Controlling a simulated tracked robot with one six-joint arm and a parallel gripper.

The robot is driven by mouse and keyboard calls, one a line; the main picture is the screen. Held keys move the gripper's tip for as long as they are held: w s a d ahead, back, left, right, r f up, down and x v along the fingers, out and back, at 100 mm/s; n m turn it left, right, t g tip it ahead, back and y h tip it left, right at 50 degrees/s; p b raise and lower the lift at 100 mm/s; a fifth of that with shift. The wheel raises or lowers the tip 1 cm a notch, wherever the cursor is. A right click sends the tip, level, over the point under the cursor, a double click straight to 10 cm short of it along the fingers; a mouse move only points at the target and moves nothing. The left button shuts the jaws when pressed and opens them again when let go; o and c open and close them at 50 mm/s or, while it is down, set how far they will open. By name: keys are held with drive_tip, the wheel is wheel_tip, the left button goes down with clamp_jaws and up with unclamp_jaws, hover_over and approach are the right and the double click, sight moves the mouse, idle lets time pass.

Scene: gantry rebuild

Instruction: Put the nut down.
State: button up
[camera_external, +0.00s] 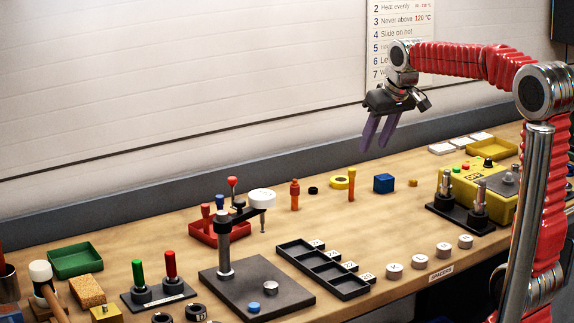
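My gripper (375,147) hangs in the air above the back of the bench, pointing down with a slight tilt. Its two purple fingers are apart, with the pale wall showing between them. I see nothing held there. No nut can be made out for certain. A small orange-brass piece (413,183) lies on the bench right of a blue block (384,183); it may be a nut, but it is too small to tell. A small black ring-like piece (313,190) lies further left. My gripper is above and apart from all of these.
A yellow tape roll (340,182) and upright orange (295,196) and yellow (351,185) tools stand below my gripper. A black compartment tray (345,284), press stand (223,250) and yellow box (462,187) stand around. Bare wood (390,225) lies mid-bench.

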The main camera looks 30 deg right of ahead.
drive_tip(key=s+a+f, duration=0.1)
drive_tip(key=s+f, duration=0.3)
drive_tip(key=s, duration=0.8)
drive_tip(key=s+f, duration=0.4)
drive_tip(key=s, duration=0.9)
drive_tip(key=shift+s+a+t, duration=0.25)
drive_tip(key=shift+a+t, duration=0.05)
drive_tip(key=shift+a, duration=0.05)
